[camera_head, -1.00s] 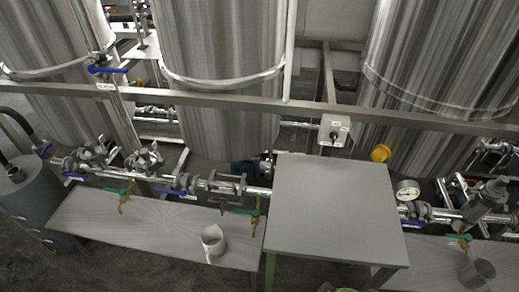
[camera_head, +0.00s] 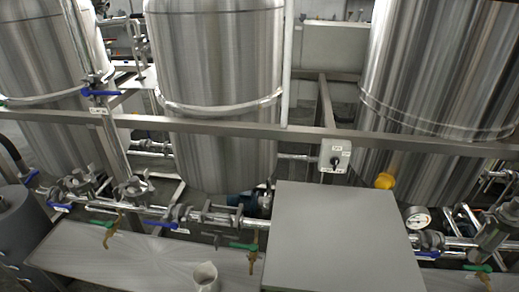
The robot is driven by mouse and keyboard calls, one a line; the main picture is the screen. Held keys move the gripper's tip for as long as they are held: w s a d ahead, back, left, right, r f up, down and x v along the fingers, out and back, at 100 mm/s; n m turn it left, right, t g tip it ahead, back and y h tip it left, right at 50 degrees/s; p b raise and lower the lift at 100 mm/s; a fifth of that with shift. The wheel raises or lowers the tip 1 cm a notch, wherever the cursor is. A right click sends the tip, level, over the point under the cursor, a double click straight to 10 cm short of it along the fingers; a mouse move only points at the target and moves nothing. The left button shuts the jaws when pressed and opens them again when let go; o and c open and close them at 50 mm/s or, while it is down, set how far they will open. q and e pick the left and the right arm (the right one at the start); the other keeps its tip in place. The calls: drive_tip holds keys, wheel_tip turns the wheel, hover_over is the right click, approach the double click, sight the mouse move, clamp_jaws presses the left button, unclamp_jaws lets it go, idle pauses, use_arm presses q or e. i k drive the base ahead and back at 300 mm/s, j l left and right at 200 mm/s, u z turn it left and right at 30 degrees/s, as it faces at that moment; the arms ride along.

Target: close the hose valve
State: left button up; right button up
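A black hose (camera_head: 11,150) comes in at the left edge, and a small blue valve handle (camera_head: 31,179) sits close to its end. Other blue lever handles are on the pipe at lower left (camera_head: 60,207), on the pipe further right (camera_head: 160,224) and on the upright pipe (camera_head: 100,93). Green-handled taps hang at the left (camera_head: 102,223) and near the middle (camera_head: 243,247). I cannot tell from the frame which one is the hose valve, or its exact lever angle. Neither of my grippers shows.
Large steel tanks (camera_head: 217,90) stand behind a long metal rail (camera_head: 230,131). A grey table (camera_head: 342,235) is in front, with a low metal bench (camera_head: 130,258) to its left holding a metal jug (camera_head: 205,275). A grey cylinder (camera_head: 18,230) stands at far left.

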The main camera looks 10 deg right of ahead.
sight(62, 206)
drive_tip(key=u, duration=1.2)
